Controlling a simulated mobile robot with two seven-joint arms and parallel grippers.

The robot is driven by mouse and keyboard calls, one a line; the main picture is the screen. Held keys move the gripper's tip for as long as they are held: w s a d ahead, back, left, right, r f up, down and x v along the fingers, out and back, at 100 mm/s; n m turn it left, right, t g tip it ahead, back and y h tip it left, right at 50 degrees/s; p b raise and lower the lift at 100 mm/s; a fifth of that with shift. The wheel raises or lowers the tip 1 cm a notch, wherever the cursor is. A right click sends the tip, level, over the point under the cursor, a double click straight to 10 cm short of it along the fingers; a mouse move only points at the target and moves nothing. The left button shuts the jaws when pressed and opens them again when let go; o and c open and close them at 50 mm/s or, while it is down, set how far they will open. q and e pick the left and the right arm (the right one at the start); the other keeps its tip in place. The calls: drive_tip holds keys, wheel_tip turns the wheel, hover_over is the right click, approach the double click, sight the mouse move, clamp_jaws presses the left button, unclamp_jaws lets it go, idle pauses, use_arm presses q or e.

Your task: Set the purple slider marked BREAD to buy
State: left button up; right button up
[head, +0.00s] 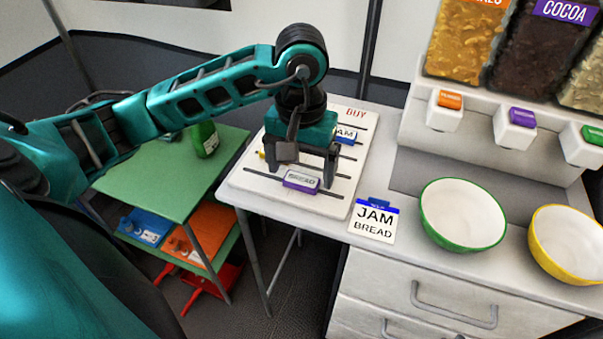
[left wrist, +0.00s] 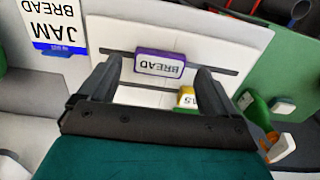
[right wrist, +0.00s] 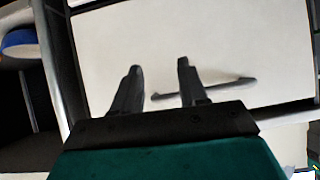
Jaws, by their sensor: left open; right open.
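The purple BREAD slider (head: 301,181) sits on the front slot of the white board (head: 262,189), a little right of the slot's middle. The word BUY (head: 355,113) is printed at the board's right end. My left gripper (head: 307,168) is open, pointing down over the board just behind the slider. In the left wrist view the BREAD slider (left wrist: 158,66) lies between the open fingers, with gaps on both sides. The blue JAM slider (head: 345,135) is near the BUY end. A yellow slider (head: 262,154) is mostly hidden by the gripper. My right gripper (right wrist: 160,68) is open and empty.
A JAM BREAD card (head: 374,222) lies right of the board. A green-rimmed bowl (head: 462,214) and a yellow-rimmed bowl (head: 567,244) stand further right, below the dispensers. A green shelf table (head: 160,180) is at left. My right gripper faces a drawer handle (right wrist: 215,91).

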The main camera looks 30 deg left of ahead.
use_arm(q)
drive_tip(key=shift+f, duration=0.9)
use_arm(e)
drive_tip(key=shift+w+r, duration=0.15)
drive_tip(key=shift+w, duration=0.2)
drive_tip(key=shift+d, duration=0.15)
